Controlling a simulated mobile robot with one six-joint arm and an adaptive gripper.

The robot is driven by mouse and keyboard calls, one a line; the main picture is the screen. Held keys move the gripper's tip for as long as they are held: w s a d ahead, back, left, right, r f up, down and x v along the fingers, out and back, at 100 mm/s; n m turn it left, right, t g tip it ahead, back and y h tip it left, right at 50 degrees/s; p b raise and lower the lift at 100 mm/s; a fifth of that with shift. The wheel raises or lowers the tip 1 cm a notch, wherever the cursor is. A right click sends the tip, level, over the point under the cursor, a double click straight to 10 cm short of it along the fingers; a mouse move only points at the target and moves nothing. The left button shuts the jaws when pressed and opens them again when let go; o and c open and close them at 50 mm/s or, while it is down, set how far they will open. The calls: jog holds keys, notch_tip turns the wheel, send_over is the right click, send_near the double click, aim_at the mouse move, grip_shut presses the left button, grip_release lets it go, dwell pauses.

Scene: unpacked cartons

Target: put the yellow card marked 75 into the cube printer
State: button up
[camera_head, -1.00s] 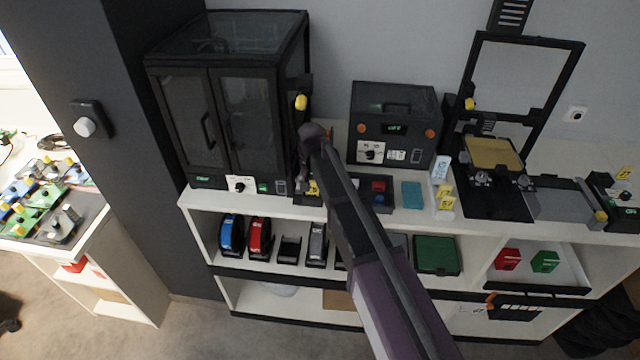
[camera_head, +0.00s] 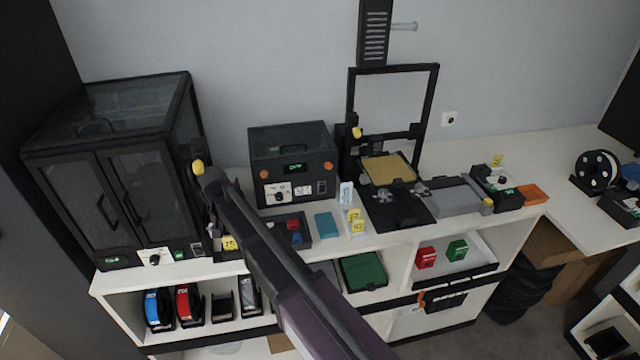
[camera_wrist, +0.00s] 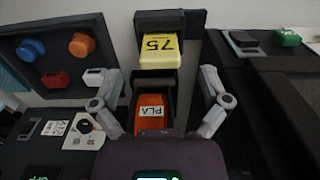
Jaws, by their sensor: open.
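The yellow card marked 75 (camera_wrist: 160,48) sits in a black holder in the wrist view, its number upside down. It also shows on the shelf top in the head view (camera_head: 230,242). My gripper (camera_wrist: 160,97) is open, with one finger low on each side of the holder. The card lies beyond the fingertips, and nothing is held. In the head view my arm hides most of my gripper. A large black cabinet with two glass doors (camera_head: 121,200) stands left of the card and looks like the cube printer; no name on it is readable.
A black box with a display (camera_head: 291,160) and an open-frame printer with a gold plate (camera_head: 388,169) stand to the right. A tray with red and blue pieces (camera_head: 305,240) lies near the card. An orange piece labelled PLA (camera_wrist: 152,112) shows between my fingers.

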jog(key=shift+r+p, duration=0.35)
jog(key=shift+r, duration=0.35)
jog(key=w+d, duration=0.4)
jog(key=d, duration=0.5)
jog(key=w+d+r+p, duration=0.1)
jog(key=w+d, duration=0.4)
jog(key=d, duration=0.4)
jog(key=w+d+r+p, duration=0.1)
jog(key=w+d, duration=0.4)
jog(key=d, duration=0.4)
jog(key=shift+d, duration=0.4)
dwell(0.5)
jog(key=s+d, duration=0.4)
jog(key=s, duration=0.5)
jog(key=s+d+m, duration=0.1)
jog(key=s+d, duration=0.3)
jog(key=s, duration=0.4)
jog(key=s+d+m, duration=0.1)
jog(key=s+d, duration=0.4)
jog(key=s, duration=0.4)
jog(key=shift+s+f, duration=0.25)
jog(key=shift+s, duration=0.05)
jog(key=c, duration=0.5)
jog(key=shift+c, duration=0.2)
